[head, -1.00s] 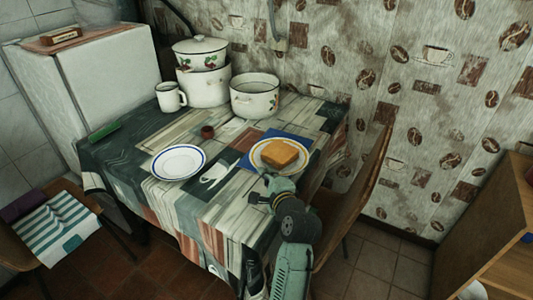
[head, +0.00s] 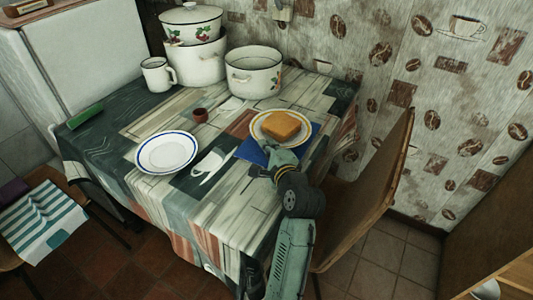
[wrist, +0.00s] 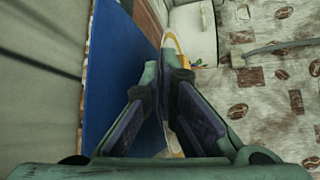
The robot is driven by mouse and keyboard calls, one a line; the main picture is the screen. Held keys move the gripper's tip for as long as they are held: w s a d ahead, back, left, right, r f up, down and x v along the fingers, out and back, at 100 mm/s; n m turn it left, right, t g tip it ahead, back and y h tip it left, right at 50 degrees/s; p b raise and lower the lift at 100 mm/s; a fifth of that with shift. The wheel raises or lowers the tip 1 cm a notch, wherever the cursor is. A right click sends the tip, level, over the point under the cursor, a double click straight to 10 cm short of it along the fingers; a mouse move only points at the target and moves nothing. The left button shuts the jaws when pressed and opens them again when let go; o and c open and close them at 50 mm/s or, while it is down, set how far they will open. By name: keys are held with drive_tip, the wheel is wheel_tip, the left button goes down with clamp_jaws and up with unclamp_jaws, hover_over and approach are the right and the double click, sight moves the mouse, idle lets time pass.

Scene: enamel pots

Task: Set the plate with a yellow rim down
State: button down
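The plate with a yellow rim (head: 257,135) is white and carries a brown slice like toast (head: 281,125). It is at the right part of the table, over the far side of a blue cloth (head: 250,153). My gripper (head: 280,151) is at the plate's near edge. In the wrist view the fingers (wrist: 167,68) are closed around the rim, and the plate (wrist: 170,44) shows nearly edge-on between them. The blue cloth also shows in the wrist view (wrist: 120,85), left of the fingers. The gap under the plate is hard to judge.
A white mug (head: 156,75), an open pot (head: 253,75) and stacked pots (head: 198,60) stand at the back. A wooden chair (head: 375,190) is close on the right.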

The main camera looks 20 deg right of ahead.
wheel_tip(320, 180, down, 2)
drive_tip(key=shift+f+b, duration=0.25)
drive_tip(key=shift+b, duration=0.65)
drive_tip(key=shift+r, duration=0.2)
drive_tip(key=shift+f, duration=0.2)
drive_tip(key=c, duration=2.1)
unclamp_jaws()
drive_tip(key=shift+r, duration=0.1)
drive_tip(key=shift+s, duration=0.1)
drive_tip(key=v, duration=1)
drive_tip(key=shift+s+r+p, duration=0.35)
drive_tip(key=shift+s, duration=0.5)
